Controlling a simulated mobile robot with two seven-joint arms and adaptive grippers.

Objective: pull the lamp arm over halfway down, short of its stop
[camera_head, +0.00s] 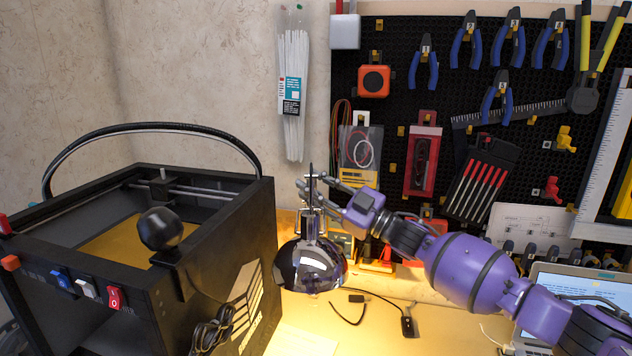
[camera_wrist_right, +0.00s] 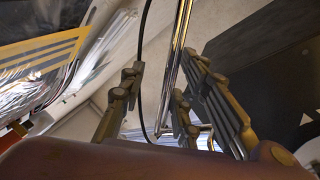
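The lamp has a shiny chrome shade (camera_head: 310,267) that hangs over the lit worktop, beside the black printer. Its thin upright arm rises from the shade; in the right wrist view it shows as a chrome rod (camera_wrist_right: 180,50). My purple right arm reaches in from the right, and its gripper (camera_head: 312,188) is at the lamp arm, just above the shade. In the right wrist view the fingers (camera_wrist_right: 158,95) stand apart, with the rod near the right-hand fingers and a gap to the left one. Whether any finger touches it, I cannot tell. My left gripper is out of view.
A black box-shaped 3D printer (camera_head: 215,240) stands close on the left, with a curved cable guide above. A pegboard (camera_head: 400,60) with pliers and other tools is behind. A laptop (camera_head: 575,285) is at lower right. Cables (camera_head: 375,300) lie on the worktop (camera_head: 450,320).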

